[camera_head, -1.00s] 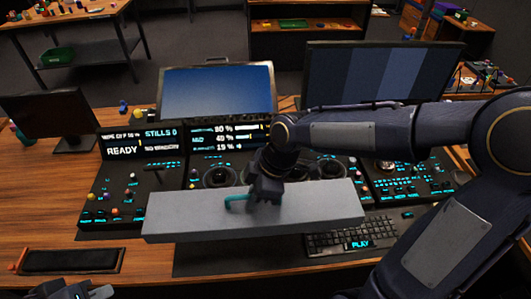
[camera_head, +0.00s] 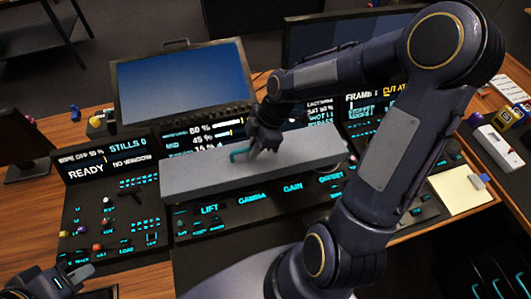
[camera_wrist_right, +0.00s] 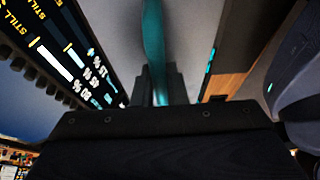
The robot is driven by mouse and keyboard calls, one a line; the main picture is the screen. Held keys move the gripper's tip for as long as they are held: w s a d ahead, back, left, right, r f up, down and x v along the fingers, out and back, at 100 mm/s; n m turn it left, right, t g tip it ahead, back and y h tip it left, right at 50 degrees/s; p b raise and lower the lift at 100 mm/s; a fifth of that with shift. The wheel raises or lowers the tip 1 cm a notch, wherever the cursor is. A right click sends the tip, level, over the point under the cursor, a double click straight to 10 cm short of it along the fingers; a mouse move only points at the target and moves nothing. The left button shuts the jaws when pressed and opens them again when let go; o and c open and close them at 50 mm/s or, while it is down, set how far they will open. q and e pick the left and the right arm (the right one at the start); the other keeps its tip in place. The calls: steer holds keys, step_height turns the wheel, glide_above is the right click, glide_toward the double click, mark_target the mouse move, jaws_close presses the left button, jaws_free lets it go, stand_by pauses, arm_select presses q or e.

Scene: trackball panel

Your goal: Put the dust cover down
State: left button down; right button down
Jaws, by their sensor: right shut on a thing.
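The dust cover (camera_head: 215,181) is a long grey box-like lid with a teal handle (camera_head: 239,154) on top. It lies across the middle of the trackball panel (camera_head: 240,215), above the lit LIFT, GAMMA, GAIN and OFFSET labels. It hides the trackballs. My right gripper (camera_head: 263,146) is shut on the handle; the wrist view shows the teal handle (camera_wrist_right: 153,40) between the fingers. I cannot tell whether the cover touches the panel or hangs just above it. My left gripper (camera_head: 75,278) is at the bottom left, away from the cover; its opening is unclear.
A blue-screened monitor (camera_head: 180,83) and lit readout screens stand behind the cover. A control panel with knobs (camera_head: 110,215) is on the left. A yellow note pad (camera_head: 460,190) and a white device (camera_head: 497,148) lie at the right. My right arm crosses the right side.

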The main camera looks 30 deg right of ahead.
mark_target(266, 157)
steer(key=d+f, duration=0.2)
steer(key=f, duration=0.1)
steer(key=d+f, duration=0.1)
steer(key=f, duration=0.1)
steer(key=shift+w+d+p, duration=0.35)
steer(key=shift+d, duration=0.05)
step_height(266, 157, down, 3)
steer(key=shift+d+f+p, duration=0.15)
steer(key=shift+f+p, duration=0.05)
steer(key=shift+p, duration=0.35)
steer(key=shift+f, duration=0.1)
steer(key=c, duration=1.5)
jaws_free()
steer(key=shift+o, duration=0.2)
